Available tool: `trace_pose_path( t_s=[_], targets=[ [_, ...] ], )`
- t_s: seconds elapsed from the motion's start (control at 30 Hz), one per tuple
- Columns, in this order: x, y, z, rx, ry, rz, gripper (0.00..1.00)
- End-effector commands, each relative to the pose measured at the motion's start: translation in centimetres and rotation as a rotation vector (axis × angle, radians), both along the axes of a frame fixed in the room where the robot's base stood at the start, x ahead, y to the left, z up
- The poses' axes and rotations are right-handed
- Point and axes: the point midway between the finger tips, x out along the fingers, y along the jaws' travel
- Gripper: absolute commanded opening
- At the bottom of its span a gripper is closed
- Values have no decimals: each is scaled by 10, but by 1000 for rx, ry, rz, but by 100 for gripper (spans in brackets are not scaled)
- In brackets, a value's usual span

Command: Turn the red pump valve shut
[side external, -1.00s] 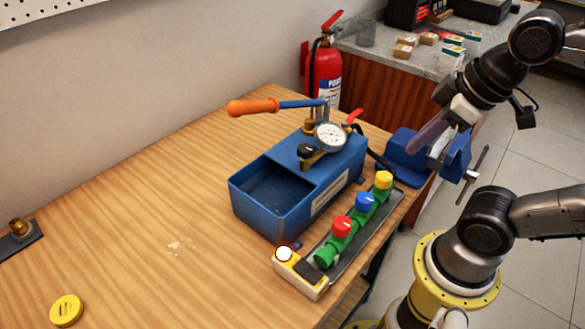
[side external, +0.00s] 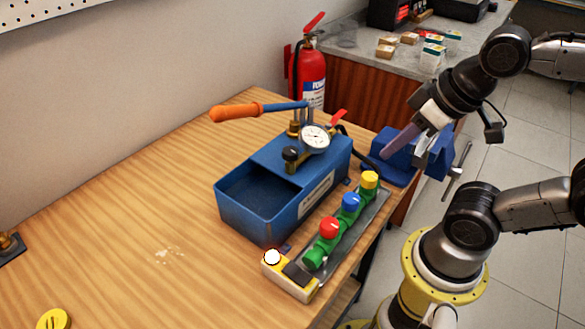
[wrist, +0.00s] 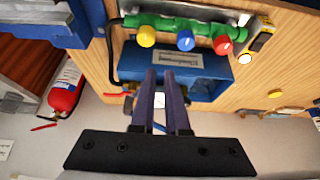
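The blue test pump (side external: 300,165) stands on the wooden bench, with a white dial gauge (side external: 315,137) on top. Its red valve lever (side external: 338,118) sticks up at an angle behind the gauge. In the wrist view a red lever (wrist: 116,94) shows just left of my fingers, beside the pump body (wrist: 190,77). My gripper (wrist: 162,76) is open and empty, with a narrow gap between its two purple fingers. In the side view my gripper (side external: 385,156) is right of the pump, apart from the lever, in front of the vise. The fingers partly cover the pump in the wrist view.
A green manifold with red (side external: 329,227), blue (side external: 350,202) and yellow (side external: 369,180) knobs lies along the bench's right edge. A blue vise (side external: 396,172) stands behind it. The pump's orange handle (side external: 236,112) reaches left. A fire extinguisher (side external: 308,78) stands behind. The bench's left is mostly clear.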

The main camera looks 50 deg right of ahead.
Motion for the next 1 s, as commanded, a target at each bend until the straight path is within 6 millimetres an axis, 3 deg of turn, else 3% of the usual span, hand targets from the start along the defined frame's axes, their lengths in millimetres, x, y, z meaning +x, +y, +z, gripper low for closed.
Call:
trace_pose_path(
  t_s=[0.03, 0.17, 0.37, 0.5, 0.7, 0.9, 1.0],
  targets=[
    [0, 0, 0, -9, 2, 17, 23],
    [-7, -3, 1, -94, 36, 156, 47],
    [7, -22, 44, -375, 150, 577, 48],
    [37, -38, 79, -554, 303, 911, 48],
    [95, -53, 110, -689, 524, 1284, 48],
    [149, -52, 110, -712, 649, 1415, 48],
    [164, -48, 101, -704, 671, 1433, 48]
  ],
)
